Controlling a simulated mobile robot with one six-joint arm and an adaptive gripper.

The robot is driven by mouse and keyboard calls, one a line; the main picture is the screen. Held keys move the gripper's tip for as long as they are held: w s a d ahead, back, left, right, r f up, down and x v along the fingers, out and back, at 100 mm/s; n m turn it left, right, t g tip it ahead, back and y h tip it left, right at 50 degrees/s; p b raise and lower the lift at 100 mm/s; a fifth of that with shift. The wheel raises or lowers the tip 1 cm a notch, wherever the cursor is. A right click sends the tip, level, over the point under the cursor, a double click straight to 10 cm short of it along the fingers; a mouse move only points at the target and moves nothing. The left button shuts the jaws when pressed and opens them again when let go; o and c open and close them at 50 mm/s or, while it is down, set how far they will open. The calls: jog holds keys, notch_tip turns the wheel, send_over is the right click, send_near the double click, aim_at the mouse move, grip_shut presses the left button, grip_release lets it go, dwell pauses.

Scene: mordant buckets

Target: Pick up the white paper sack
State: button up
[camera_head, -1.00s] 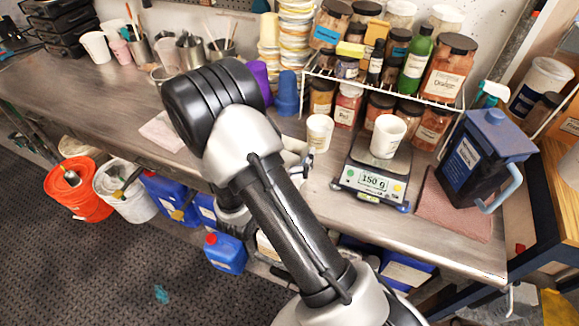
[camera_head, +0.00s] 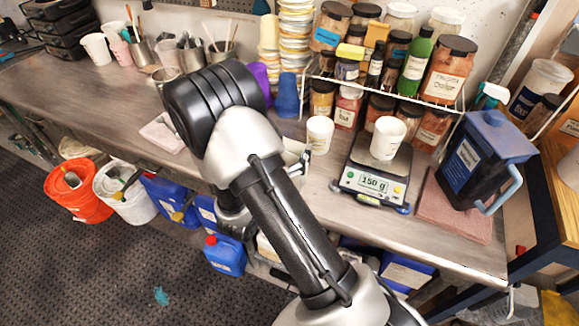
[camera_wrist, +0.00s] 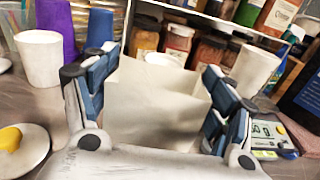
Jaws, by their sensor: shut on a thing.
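The white paper sack (camera_wrist: 155,100) stands upright between the two fingers of my gripper (camera_wrist: 155,110) in the wrist view. Its top is open and its lower part is hidden behind the gripper body. My gripper is shut on the sack, with a blue-padded finger at each side. In the head view my arm covers most of the gripper and sack; only a small pale part of the sack (camera_head: 291,154) shows beside the arm. I cannot tell whether the sack's base touches the bench.
A scale (camera_head: 347,182) reading 150 g bears a white cup (camera_head: 387,138), right of my gripper. Another white cup (camera_head: 319,134) stands close by. Behind is a wire rack (camera_head: 440,103) with several jars. A dark blue jug (camera_head: 480,160) stands at the right. The bench's left stretch (camera_head: 90,85) is mostly clear.

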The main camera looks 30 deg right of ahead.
jog(key=c, duration=0.5)
jog(key=shift+r, duration=0.1)
